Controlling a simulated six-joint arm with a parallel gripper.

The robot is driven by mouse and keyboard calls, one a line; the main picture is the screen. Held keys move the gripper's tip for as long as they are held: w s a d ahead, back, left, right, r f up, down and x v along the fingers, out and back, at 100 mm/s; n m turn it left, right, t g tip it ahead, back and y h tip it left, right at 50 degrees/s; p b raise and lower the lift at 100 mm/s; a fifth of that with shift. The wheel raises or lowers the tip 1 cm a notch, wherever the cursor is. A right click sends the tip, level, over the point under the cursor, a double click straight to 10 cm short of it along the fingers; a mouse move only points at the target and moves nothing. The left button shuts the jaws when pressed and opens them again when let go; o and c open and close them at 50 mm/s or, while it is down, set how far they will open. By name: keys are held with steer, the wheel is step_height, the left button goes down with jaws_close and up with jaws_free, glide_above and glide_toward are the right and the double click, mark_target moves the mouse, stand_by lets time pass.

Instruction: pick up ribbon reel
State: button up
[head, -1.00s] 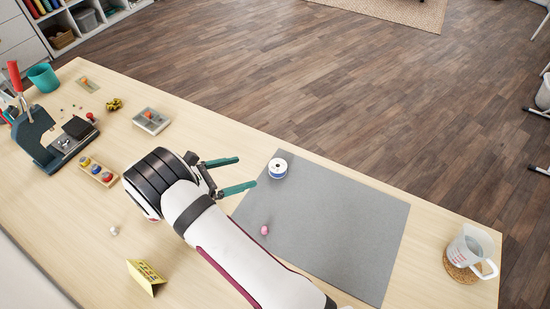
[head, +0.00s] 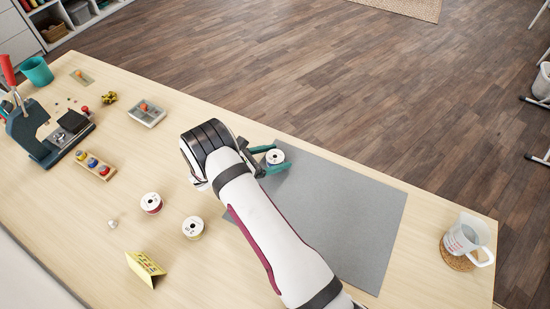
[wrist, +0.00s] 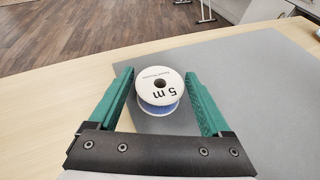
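A ribbon reel (head: 274,157) with a white top and blue ribbon stands upright on the grey mat's upper left corner. In the wrist view the reel (wrist: 158,88) shows "5 m" on its top. My gripper (head: 272,160) is open, with its teal fingers on either side of the reel. In the wrist view the reel lies between the fingers of my gripper (wrist: 158,85), with a small gap on the left and the right finger close to it. Two more reels stand on the bare table, one with red ribbon (head: 151,203) and one with yellowish ribbon (head: 192,228).
The grey mat (head: 340,220) is otherwise clear where it shows. A measuring jug (head: 466,236) stands on a coaster at the right. A press (head: 45,130), a button holder (head: 95,166), a tray (head: 147,112) and a yellow card (head: 146,268) are on the left.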

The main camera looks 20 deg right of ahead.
steer(key=c, duration=1)
steer(key=shift+c, duration=0.2)
